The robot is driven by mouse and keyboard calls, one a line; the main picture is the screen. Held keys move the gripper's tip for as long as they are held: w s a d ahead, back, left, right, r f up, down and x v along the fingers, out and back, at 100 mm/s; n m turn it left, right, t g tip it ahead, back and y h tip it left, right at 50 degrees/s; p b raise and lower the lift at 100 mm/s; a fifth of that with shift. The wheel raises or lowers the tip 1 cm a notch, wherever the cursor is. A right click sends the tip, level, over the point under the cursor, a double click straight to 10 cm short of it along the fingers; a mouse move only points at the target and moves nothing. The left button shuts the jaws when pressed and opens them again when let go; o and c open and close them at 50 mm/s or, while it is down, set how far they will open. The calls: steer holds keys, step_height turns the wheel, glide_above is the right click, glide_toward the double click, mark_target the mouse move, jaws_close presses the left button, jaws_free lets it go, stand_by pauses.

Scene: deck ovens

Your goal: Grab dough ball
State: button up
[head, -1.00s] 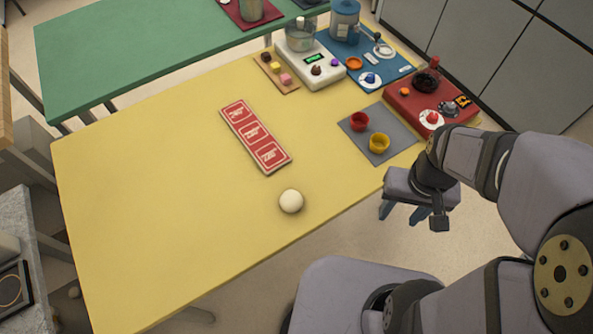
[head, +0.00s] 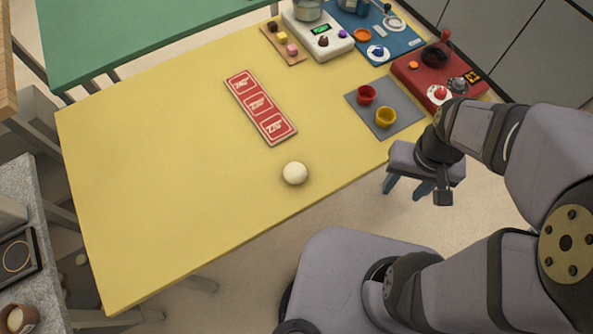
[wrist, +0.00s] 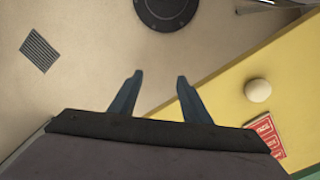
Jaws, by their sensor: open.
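The dough ball (head: 295,173) is a round, cream-white ball resting on the yellow table (head: 150,200) near its front edge. In the wrist view the dough ball (wrist: 257,90) is to the right, on the yellow table top. My gripper (head: 406,188) hangs past the table's front edge, to the right of the ball and apart from it. In the wrist view my gripper (wrist: 158,88) has its two blue fingers spread with nothing between them; bare floor lies behind them.
A red card strip (head: 260,106) lies behind the ball. A grey mat (head: 402,122) holds a red cup (head: 366,95) and a yellow cup (head: 386,117). A red board (head: 425,72), a blue mat (head: 375,45) and a white scale (head: 318,45) stand farther back. The table's left half is clear.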

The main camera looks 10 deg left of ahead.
steer(key=shift+o, duration=0.4)
steer(key=o, duration=0.5)
